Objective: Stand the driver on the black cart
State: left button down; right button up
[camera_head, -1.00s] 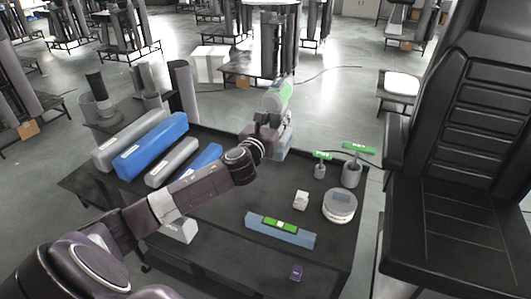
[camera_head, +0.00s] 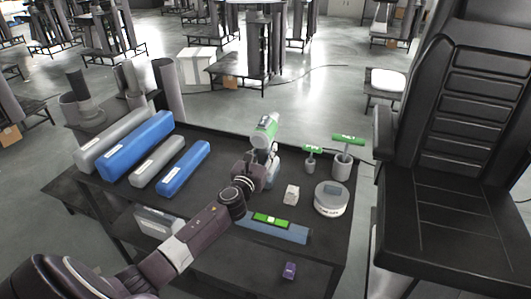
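The driver (camera_head: 266,129), with a green and white body and a grey-blue lower part, is roughly upright at the far middle of the black cart (camera_head: 205,225). My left gripper (camera_head: 262,158) is at the driver's handle, on its near left side, and appears shut on it. The fingers are small and dark, and the gripper partly hides the handle and base. I cannot tell whether the driver's base touches the cart top. My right gripper is not in view.
Grey and blue bars (camera_head: 136,145) lie at the cart's left. A small white box (camera_head: 291,195), a round grey tin (camera_head: 332,199) and cups with green-topped tools (camera_head: 341,165) stand at right. A blue level (camera_head: 278,231) lies in front. A black chair (camera_head: 450,190) stands right.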

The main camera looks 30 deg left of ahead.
pick_arm(q)
jog(key=shift+r, duration=0.15)
jog(key=c, duration=2)
grip_release()
jog(key=shift+f, duration=0.25)
jog(key=o, duration=0.5)
jog(key=shift+s+r, duration=0.1)
jog(key=shift+s, duration=0.1)
jog(key=shift+s+d, duration=0.1)
jog(key=shift+s, duration=0.2)
jog(key=v, duration=1.1)
jog(key=shift+s+b, duration=0.1)
jog(key=shift+b, duration=0.2)
